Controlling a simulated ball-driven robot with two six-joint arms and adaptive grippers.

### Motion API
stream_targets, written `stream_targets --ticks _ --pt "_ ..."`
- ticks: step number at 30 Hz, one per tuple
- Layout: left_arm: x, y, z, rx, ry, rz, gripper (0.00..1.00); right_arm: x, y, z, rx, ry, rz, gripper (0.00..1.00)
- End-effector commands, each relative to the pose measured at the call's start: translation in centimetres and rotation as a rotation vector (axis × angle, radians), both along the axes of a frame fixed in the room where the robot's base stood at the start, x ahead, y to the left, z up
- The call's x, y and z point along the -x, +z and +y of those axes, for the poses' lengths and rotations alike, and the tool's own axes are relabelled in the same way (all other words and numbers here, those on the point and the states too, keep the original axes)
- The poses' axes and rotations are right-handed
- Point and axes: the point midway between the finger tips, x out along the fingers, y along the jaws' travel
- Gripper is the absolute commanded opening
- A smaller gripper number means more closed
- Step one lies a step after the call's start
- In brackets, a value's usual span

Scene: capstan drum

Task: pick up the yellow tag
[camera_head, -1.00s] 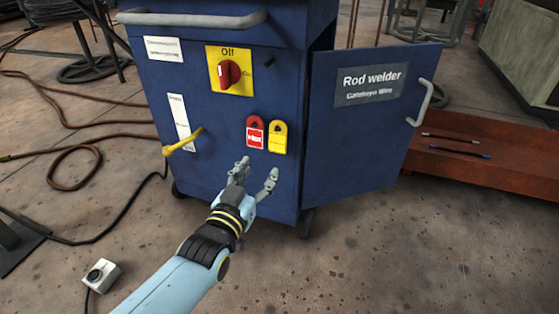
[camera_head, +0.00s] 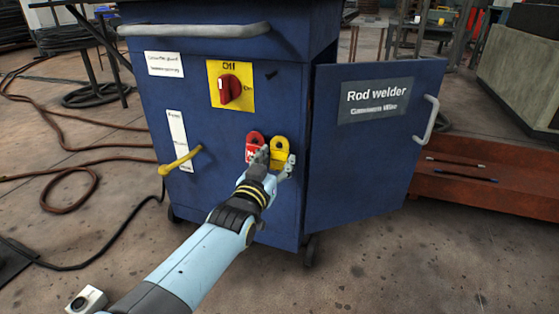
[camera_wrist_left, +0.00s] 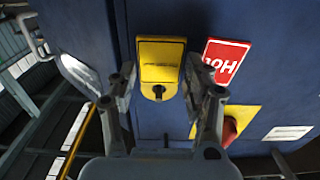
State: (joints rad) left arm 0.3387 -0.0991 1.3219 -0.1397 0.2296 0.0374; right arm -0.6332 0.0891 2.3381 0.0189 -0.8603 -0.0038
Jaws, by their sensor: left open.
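The yellow tag (camera_head: 279,146) hangs on the front of the blue cabinet, just right of a red tag (camera_head: 255,136). My left gripper (camera_head: 276,160) is open at the yellow tag's lower part, and its fingers partly cover both tags. In the left wrist view the yellow tag (camera_wrist_left: 160,58) shows between the two spread fingers (camera_wrist_left: 158,84), with clear gaps on both sides. I cannot tell how far the fingertips are from the cabinet face. The red tag (camera_wrist_left: 226,62) lies just outside the right-hand finger there. My right gripper is not in view.
The blue cabinet (camera_head: 225,195) has a red rotary switch (camera_head: 230,89) above the tags and a yellow lever (camera_head: 180,160) to their left. Its open door (camera_head: 365,165) stands to the right. Hoses (camera_head: 75,180) lie on the floor at left.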

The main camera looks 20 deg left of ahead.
Motion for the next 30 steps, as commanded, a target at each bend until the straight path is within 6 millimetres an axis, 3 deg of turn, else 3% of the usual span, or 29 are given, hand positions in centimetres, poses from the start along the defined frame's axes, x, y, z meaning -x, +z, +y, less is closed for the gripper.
stream_targets --ticks 9,15,26,30 --pt "-0.4 0.1 0.0 0.0 0.0 0.0 0.5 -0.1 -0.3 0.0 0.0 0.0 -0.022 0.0" --pt "-0.4 0.0 0.0 0.0 0.0 0.0 0.26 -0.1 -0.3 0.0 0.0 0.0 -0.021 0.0" --pt "-0.4 0.2 0.0 0.0 0.0 0.0 0.25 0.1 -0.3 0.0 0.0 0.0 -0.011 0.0" --pt "-0.4 0.6 0.0 -0.001 0.0 -0.002 0.25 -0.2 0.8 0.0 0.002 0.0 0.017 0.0"
